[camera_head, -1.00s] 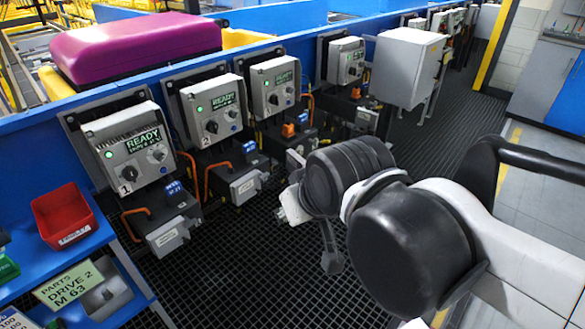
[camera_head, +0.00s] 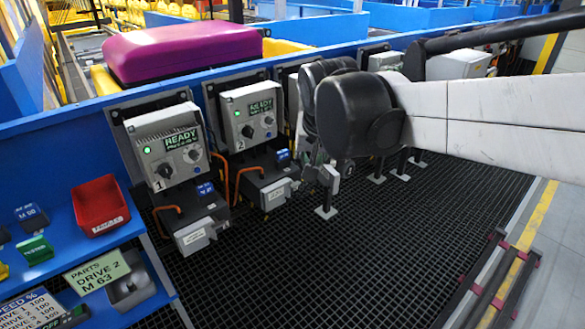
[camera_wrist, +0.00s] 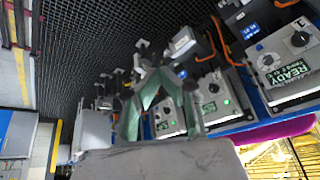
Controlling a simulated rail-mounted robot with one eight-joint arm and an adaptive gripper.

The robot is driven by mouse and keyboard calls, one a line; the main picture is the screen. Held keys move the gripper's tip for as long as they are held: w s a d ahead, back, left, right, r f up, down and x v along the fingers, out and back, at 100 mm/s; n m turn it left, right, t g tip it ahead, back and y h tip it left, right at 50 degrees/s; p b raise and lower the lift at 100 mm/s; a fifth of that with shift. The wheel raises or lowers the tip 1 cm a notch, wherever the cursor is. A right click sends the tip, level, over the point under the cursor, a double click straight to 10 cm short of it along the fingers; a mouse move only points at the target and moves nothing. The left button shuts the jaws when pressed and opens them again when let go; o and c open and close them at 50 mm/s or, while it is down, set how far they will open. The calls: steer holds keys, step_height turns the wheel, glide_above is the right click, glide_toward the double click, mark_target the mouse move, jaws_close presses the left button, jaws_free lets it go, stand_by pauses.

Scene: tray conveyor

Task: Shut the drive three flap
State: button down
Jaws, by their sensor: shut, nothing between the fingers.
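The drive three control box (camera_head: 293,90) is third in the row in the head view, behind my arm and mostly hidden. A small grey part (camera_head: 329,178) shows low by my wrist; I cannot tell whether it is the drive three flap or part of my gripper. In the wrist view the row appears upside down. My gripper (camera_wrist: 155,75) is shut and empty, with green inner pads, in front of the drive units. A pale labelled flap (camera_wrist: 181,42) lies just beyond and right of its fingers, apparently apart. Its drive number cannot be read.
Drive one (camera_head: 165,148) and drive two (camera_head: 250,115) boxes show READY. Labelled grey flaps (camera_head: 195,236) sit below them. Blue shelves with a red bin (camera_head: 100,205) stand at left. The dark grid floor (camera_head: 330,265) is clear in front, apart from small posts.

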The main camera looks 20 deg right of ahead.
mark_target(326, 178)
steer(key=w+d+f+m+g+h+b, duration=0.15)
steer(key=w+d+f+m, duration=0.3)
steer(key=w+f, duration=0.7)
steer(key=w+d+f+m+g+h+b, duration=0.15)
steer(key=w+d+f+m, duration=0.45)
steer(key=w, duration=1)
steer(key=w+d+f+b, duration=0.1)
steer(key=w+d+f, duration=0.1)
steer(key=f, duration=0.5)
steer(key=w+d+f+g+b, duration=0.1)
steer(key=w+d+f+b, duration=0.1)
steer(key=d+f, duration=0.3)
steer(key=w+d+f+b, duration=0.2)
steer(key=d+f, duration=0.1)
steer(key=f, duration=0.7)
steer(key=shift+w+d+f+m+g, duration=0.2)
steer(key=shift+w+f+m+g, duration=0.15)
steer(key=shift+m, duration=0.1)
steer(key=shift+n, duration=0.3)
